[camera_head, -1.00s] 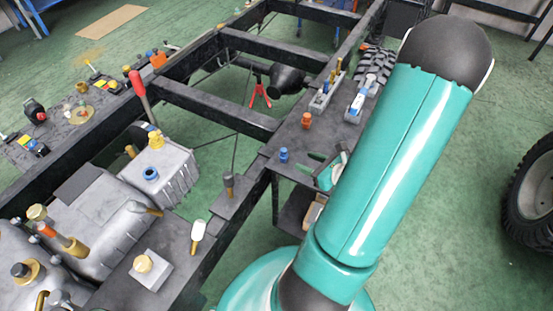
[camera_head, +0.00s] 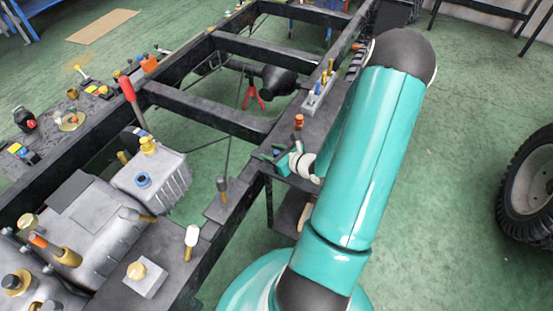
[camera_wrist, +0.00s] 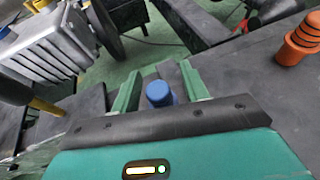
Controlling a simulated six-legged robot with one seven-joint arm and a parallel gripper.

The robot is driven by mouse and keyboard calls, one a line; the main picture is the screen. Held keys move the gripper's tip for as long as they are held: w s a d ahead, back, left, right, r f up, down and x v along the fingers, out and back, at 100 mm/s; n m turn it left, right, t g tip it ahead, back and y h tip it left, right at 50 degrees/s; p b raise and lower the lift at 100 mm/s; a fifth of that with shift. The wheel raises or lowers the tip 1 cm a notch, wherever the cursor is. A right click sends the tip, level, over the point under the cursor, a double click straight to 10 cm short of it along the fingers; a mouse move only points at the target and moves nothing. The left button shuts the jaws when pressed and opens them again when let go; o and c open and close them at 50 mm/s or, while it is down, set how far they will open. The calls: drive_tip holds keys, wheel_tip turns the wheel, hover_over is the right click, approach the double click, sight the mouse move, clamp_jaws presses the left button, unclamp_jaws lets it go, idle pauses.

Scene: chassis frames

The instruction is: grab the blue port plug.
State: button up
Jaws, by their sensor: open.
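The blue port plug (camera_wrist: 160,94) stands upright on the dark plate in the wrist view. My gripper (camera_wrist: 160,72) is open, with one green finger on each side of the plug and a visible gap to it. The plug's lower part is hidden by the gripper's dark front edge. In the head view my gripper (camera_head: 283,157) is over the right-hand frame rail, and it hides most or all of the plug there.
An orange plug (camera_head: 298,121) stands just beyond my gripper and shows at right in the wrist view (camera_wrist: 302,38). A grey block (camera_head: 320,91) with small parts lies farther along the rail.

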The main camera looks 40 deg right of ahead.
clamp_jaws()
drive_tip(key=shift+r, duration=0.1)
